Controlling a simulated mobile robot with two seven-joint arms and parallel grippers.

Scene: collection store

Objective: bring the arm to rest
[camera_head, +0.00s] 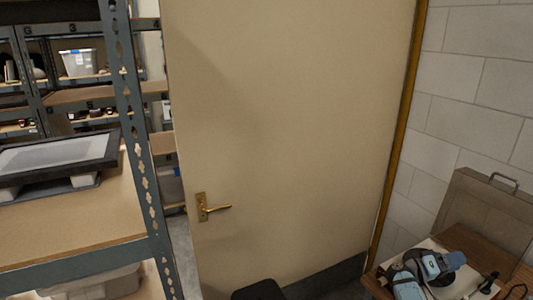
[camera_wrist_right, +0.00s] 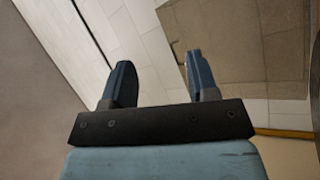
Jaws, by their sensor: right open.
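My right gripper shows in the right wrist view (camera_wrist_right: 158,60), with its two dark blue-grey fingers standing well apart and nothing between them. In the head view my right arm, blue-grey and black, is at the lower right, in front of the wooden table (camera_head: 513,272). Its gripper end (camera_head: 455,260) is small there, and the fingers are hard to make out. My left gripper is not in view.
Metal shelving (camera_head: 75,225) stands at left, bearing a dark-framed panel (camera_head: 60,155).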

